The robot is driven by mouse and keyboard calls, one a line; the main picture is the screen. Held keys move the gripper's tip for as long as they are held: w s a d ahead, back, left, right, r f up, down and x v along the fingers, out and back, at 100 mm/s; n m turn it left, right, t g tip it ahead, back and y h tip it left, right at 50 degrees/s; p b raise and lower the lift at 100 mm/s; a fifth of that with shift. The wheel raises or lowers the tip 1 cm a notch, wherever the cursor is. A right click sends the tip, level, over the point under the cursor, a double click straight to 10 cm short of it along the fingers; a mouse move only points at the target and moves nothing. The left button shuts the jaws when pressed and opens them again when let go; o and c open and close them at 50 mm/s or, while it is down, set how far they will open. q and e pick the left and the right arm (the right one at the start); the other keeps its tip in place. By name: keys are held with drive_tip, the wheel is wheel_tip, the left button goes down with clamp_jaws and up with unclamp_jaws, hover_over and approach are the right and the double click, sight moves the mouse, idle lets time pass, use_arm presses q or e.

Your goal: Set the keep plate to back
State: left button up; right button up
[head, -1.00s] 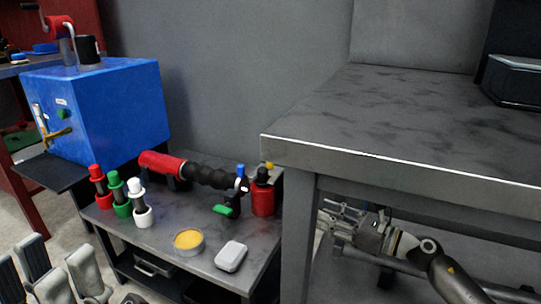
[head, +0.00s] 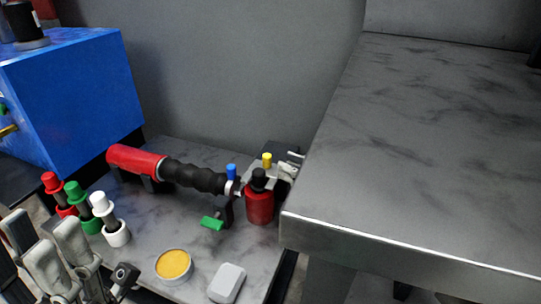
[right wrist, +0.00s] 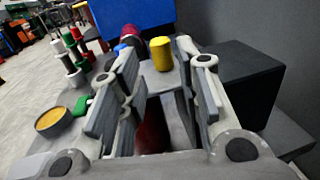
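No part is clearly identifiable as the keep plate. A small fixture stands at the right end of the low bench, with a yellow knob (head: 267,160), a blue knob (head: 231,171) and a green handle (head: 212,223). My right gripper (head: 290,163) is beside the yellow knob, partly hidden behind the red bottle and the table corner. In the right wrist view its fingers (right wrist: 160,95) are apart, with the yellow knob (right wrist: 161,53) beyond them and no clear contact. My left gripper (head: 48,245) is at the lower left, its finger pads apart and empty.
A red bottle (head: 259,205) with a black cap stands before the fixture. A red-and-black torch-like tool (head: 175,170), coloured holders (head: 80,205), a yellow-filled tin (head: 173,265) and a grey box (head: 227,283) occupy the bench. The higher grey table (head: 420,150) is bare at right.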

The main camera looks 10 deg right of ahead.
sight(271, 168)
drive_tip(key=x, duration=0.6)
drive_tip(key=shift+w+f, duration=0.1)
drive_tip(key=shift+w, duration=0.1)
drive_tip(key=shift+c, duration=0.4)
clamp_jaws()
